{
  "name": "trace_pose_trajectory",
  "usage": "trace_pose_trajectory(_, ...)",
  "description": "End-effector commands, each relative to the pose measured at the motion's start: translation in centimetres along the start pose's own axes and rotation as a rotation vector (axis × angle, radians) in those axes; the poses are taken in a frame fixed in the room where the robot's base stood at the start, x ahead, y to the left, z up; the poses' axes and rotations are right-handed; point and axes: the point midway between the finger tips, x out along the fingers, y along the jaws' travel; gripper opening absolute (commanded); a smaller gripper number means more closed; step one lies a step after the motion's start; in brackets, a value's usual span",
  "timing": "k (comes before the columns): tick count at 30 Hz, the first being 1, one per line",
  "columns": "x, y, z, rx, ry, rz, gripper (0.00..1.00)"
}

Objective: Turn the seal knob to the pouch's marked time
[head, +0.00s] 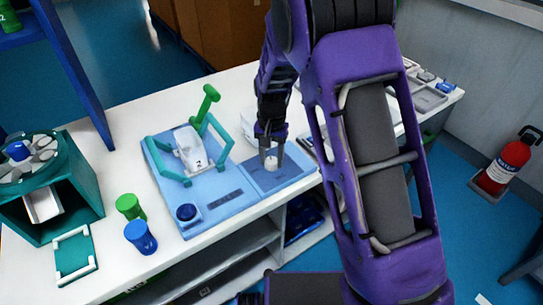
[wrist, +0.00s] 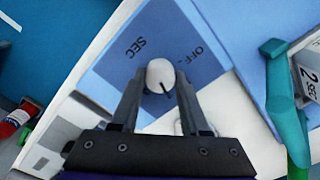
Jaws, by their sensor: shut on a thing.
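The seal knob (wrist: 160,74) is a round white knob with a dark pointer line, on a blue panel (wrist: 132,42) lettered "SEC" and "OFF". In the wrist view its pointer runs toward the lower right. My gripper (wrist: 155,90) is shut on the knob, one finger on each side. The head view shows the knob (head: 271,162) under my gripper (head: 271,152). The white pouch (head: 190,150) stands in a light-blue fixture (head: 215,195) with teal arms. In the wrist view the pouch (wrist: 309,72) reads "2 SEC", partly cut off. Other dial markings are hidden.
A green lever (head: 206,103) rises behind the pouch. A dark blue button (head: 187,212) sits at the fixture's front. Green (head: 129,206) and blue (head: 140,236) cylinders and a teal rack (head: 75,250) stand left. Grey trays (head: 428,97) lie at the right.

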Motion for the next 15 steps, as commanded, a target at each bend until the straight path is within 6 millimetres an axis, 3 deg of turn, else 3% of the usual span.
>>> trace_pose_trajectory(15, -0.06, -0.04, -0.01, 0.114, 0.001, -0.001, 0.00)
